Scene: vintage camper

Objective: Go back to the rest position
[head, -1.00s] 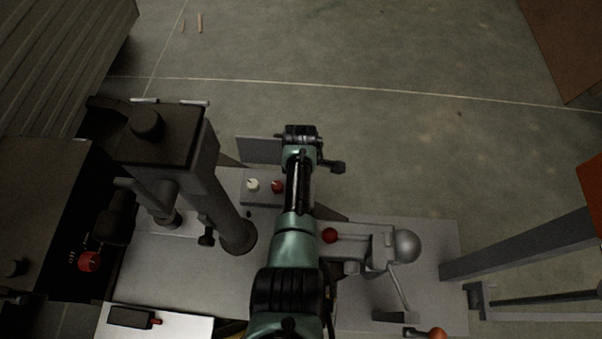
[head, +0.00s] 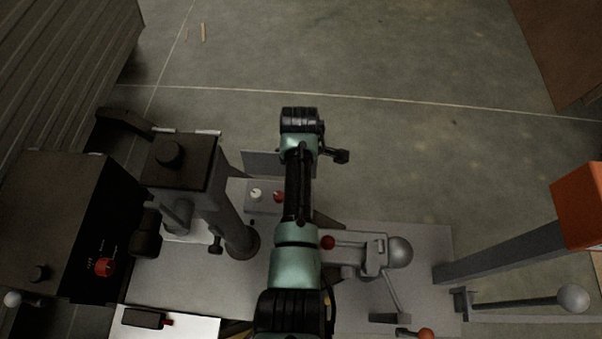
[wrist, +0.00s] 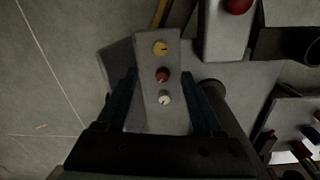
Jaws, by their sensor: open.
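My gripper (wrist: 163,80) is open and empty in the wrist view. Its two dark fingers frame a grey control box (wrist: 172,112) with a yellow knob (wrist: 161,48), a red knob (wrist: 162,75) and a white knob (wrist: 164,98). I see no contact, but the gap to the box is hard to judge. In the head view my arm stretches over the grey machine, and the fingers are hidden under my wrist. There the white knob (head: 256,195) and red knob (head: 279,197) show just left of my arm.
A drill-press-like column (head: 208,205) stands close left of my arm. A grey device with a ball end (head: 399,251) and red knob (head: 327,242) sits right. An orange block (head: 580,205) is at far right. Open concrete floor (head: 400,60) lies beyond.

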